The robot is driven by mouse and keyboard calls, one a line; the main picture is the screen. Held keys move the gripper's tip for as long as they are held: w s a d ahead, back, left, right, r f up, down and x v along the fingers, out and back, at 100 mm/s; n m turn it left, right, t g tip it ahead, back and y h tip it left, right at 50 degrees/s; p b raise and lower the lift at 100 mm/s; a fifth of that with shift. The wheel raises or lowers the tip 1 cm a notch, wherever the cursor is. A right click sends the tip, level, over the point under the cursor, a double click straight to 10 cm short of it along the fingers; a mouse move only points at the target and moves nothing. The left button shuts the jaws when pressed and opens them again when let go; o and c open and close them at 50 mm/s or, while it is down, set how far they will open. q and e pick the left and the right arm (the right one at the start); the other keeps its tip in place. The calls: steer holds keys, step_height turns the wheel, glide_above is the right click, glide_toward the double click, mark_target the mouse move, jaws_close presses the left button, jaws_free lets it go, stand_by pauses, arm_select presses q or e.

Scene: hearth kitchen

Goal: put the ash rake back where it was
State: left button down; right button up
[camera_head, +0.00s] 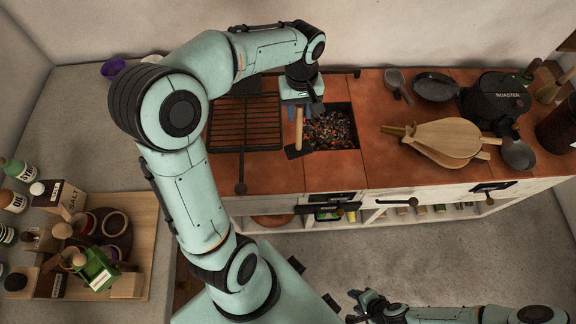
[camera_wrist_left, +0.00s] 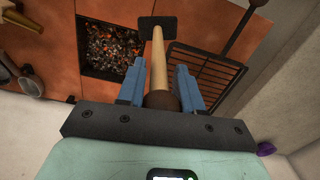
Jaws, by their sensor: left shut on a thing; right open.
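The ash rake (camera_head: 299,132) has a pale wooden handle and a dark flat head. My left gripper (camera_head: 302,106) is shut on its handle, near the dark end; the blue fingers close on both sides of it in the left wrist view (camera_wrist_left: 160,90). The rake's head (camera_wrist_left: 157,27) is over the strip between the ember pit (camera_head: 333,128) and the grill grate (camera_head: 245,128). Whether the head touches the counter, I cannot tell. My right gripper (camera_head: 362,304) is open and empty, low over the floor at the bottom of the head view.
A side counter on the left holds bottles and a wooden tray (camera_head: 142,230). Tiles beside the pit are clear.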

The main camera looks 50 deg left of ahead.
arm_select(q)
steer(key=s+d+n, duration=0.1)
steer(key=s, duration=0.4)
step_height(320, 180, down, 9)
steer(key=b, duration=0.1)
steer(key=shift+b, duration=0.35)
arm_select(e)
steer(key=s+f, duration=0.1)
steer(key=f, duration=0.1)
steer(key=shift+s+f, duration=0.35)
steer(key=shift+s, duration=0.05)
arm_select(q)
steer(key=c, duration=0.7)
jaws_free()
steer(key=shift+f, duration=0.1)
steer(key=shift+c, duration=0.2)
arm_select(e)
steer(key=shift+s+f, duration=0.1)
steer(key=shift+f, duration=0.05)
